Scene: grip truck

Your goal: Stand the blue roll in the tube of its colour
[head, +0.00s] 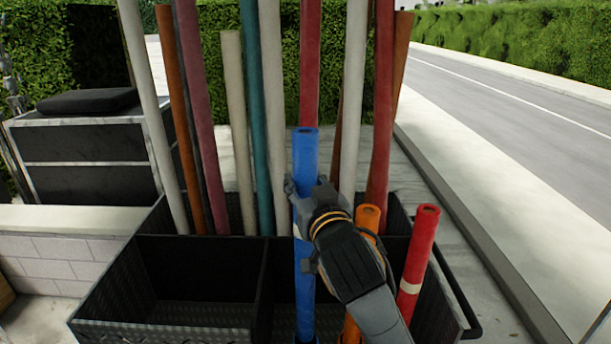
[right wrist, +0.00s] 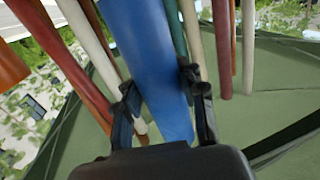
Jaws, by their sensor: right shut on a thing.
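The blue roll (head: 305,155) stands nearly upright in the head view, its open top end facing up. My right gripper (head: 307,190) is shut on its upper part, with a finger on each side. The right wrist view also shows the blue roll (right wrist: 150,55) between the two fingers of my right gripper (right wrist: 163,92). The roll's lower part runs down into the front right of the black crate (head: 165,328). Its bottom end is at the picture's lower edge, and I cannot tell whether a tube surrounds it. No blue tube shows clearly. My left gripper is not in view.
An orange roll (head: 367,217) and a red roll (head: 419,250) with a pale band stand close right of my gripper. Several tall rolls, including a teal one (head: 257,120), lean in the crate's rear part. The front left compartment looks empty.

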